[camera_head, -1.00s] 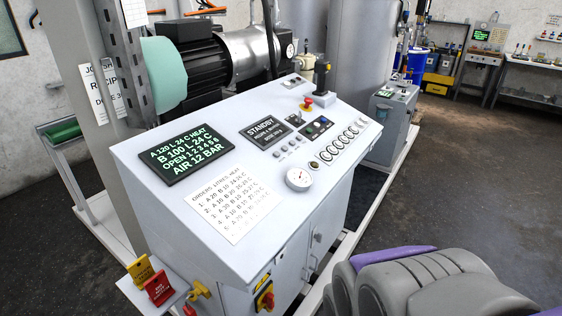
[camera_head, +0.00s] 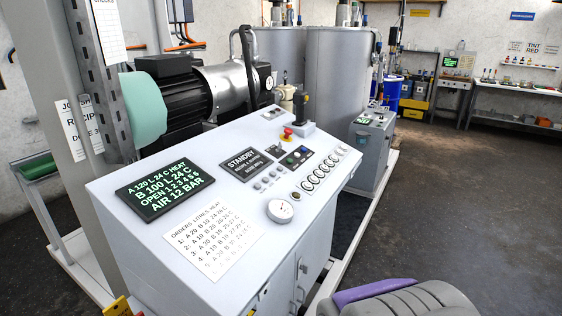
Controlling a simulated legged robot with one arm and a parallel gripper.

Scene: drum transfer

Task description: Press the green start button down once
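The white control console (camera_head: 205,240) stands in front of me with a sloped top. A small dark button plate (camera_head: 297,157) sits on its right half, beside the STANDBY display (camera_head: 246,163). The plate holds a few small round buttons. One of them looks green (camera_head: 290,160), but it is too small to read a label or tell whether it is pressed. My gripper is not in view. Only a grey ribbed part with a purple edge, probably mine, shows at the bottom right, apart from the button plate.
A red mushroom button (camera_head: 287,132) and a black lever (camera_head: 303,108) stand up behind the plate. The floor (camera_head: 460,200) at right is clear.

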